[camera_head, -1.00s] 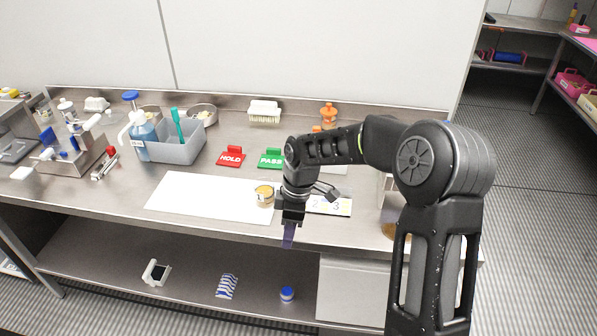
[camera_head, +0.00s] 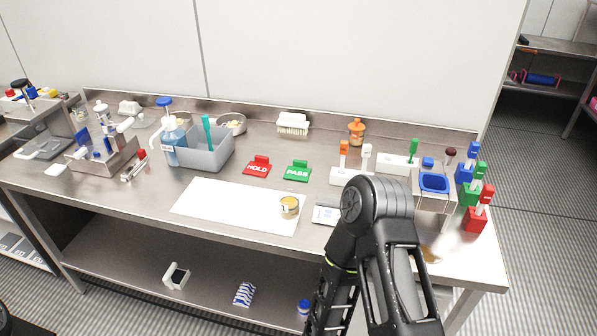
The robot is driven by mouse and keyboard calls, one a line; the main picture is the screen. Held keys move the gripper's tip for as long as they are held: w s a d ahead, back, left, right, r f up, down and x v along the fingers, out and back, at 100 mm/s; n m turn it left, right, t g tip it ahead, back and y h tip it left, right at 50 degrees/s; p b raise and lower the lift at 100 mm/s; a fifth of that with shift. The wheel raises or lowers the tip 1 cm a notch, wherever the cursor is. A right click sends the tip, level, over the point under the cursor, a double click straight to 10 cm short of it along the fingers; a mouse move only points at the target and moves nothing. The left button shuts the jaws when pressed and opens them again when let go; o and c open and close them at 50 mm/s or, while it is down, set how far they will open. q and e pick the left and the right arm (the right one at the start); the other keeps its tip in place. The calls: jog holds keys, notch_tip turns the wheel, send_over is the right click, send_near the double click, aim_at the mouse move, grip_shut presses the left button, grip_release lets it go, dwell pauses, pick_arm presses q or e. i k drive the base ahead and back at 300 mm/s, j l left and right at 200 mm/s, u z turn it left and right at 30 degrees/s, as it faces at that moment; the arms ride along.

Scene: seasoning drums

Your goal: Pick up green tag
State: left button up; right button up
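The green tag (camera_head: 298,171), marked PASS, stands on the steel bench behind the right part of the white mat (camera_head: 220,205). A red tag (camera_head: 257,167), marked HOLD, stands just left of it. Nothing touches the green tag. My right arm is folded at the lower right, in front of the bench, with its forearm running down out of the bottom of the picture. Its gripper is out of view. My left arm and gripper are also out of view.
A small yellow-labelled tin (camera_head: 289,205) sits on the mat's right end. A grey bin (camera_head: 205,149) and blue-capped bottle (camera_head: 170,140) stand at left. A white scrub brush (camera_head: 293,122) is behind the tags. Coloured holders (camera_head: 469,192) crowd the right end.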

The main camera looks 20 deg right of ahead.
aim_at(300, 172)
jog(key=j+z, duration=0.1)
jog(key=z, duration=1)
jog(key=j+z, duration=0.4)
jog(key=k+j+z, duration=0.1)
jog(key=j+z, duration=0.35)
jog(key=k+j+z, duration=0.1)
jog(key=j+z, duration=0.3)
jog(key=k+j, duration=0.25)
jog(key=j, duration=0.15)
jog(key=k+j+z, duration=0.15)
jog(key=j, duration=0.3)
jog(key=k, duration=0.05)
